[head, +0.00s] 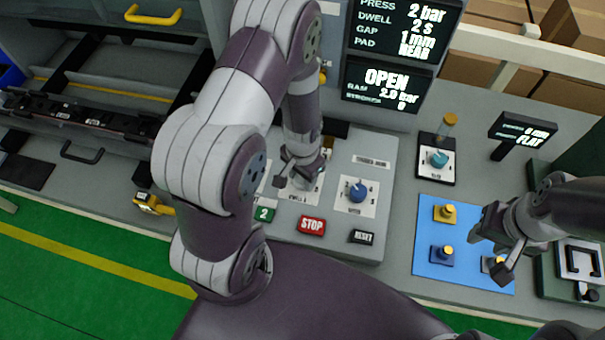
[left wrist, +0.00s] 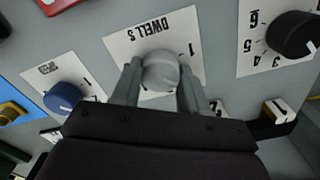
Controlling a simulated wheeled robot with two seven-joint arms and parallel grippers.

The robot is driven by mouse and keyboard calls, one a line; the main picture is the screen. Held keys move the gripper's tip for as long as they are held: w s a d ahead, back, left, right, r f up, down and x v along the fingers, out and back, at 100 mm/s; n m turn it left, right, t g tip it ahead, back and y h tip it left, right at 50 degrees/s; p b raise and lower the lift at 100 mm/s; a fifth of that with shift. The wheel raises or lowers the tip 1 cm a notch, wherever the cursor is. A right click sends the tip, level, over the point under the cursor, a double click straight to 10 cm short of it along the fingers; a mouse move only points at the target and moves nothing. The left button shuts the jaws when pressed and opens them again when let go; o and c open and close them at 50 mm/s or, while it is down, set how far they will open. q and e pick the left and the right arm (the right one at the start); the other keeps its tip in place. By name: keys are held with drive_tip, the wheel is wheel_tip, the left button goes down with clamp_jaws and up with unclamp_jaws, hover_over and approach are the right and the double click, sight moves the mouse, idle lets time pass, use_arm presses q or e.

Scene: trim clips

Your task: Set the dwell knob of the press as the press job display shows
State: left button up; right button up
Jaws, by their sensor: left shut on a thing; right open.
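The press job display (head: 402,30) at the top of the head view reads PRESS 2 bar, DWELL 2 s, GAP 1 mm and a PAD line that looks like REAR. The grey dwell knob (left wrist: 160,70) sits on a white plate (left wrist: 125,48) marked DWELL S, upside down in the left wrist view. My left gripper (left wrist: 160,84) is shut on the dwell knob, one finger on each side. In the head view my left gripper (head: 300,178) and arm hide most of this knob and its scale. The knob's pointer cannot be made out. My right gripper (head: 493,250) is open above the blue mat.
A blue knob (head: 357,191) is right of the dwell plate; a black knob (left wrist: 292,35) is on its other side. STOP (head: 312,226) and RESET (head: 362,237) buttons sit in front. The blue mat (head: 428,272) holds several small knobbed parts. A second display (head: 385,88) reads OPEN.

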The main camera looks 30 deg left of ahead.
use_arm(q)
drive_tip(key=o, duration=1.1)
drive_tip(key=shift+c, duration=0.2)
drive_tip(key=shift+r, duration=0.1)
wheel_tip(320, 180, up, 13)
drive_tip(key=b, duration=0.1)
drive_tip(key=shift+f, duration=0.2)
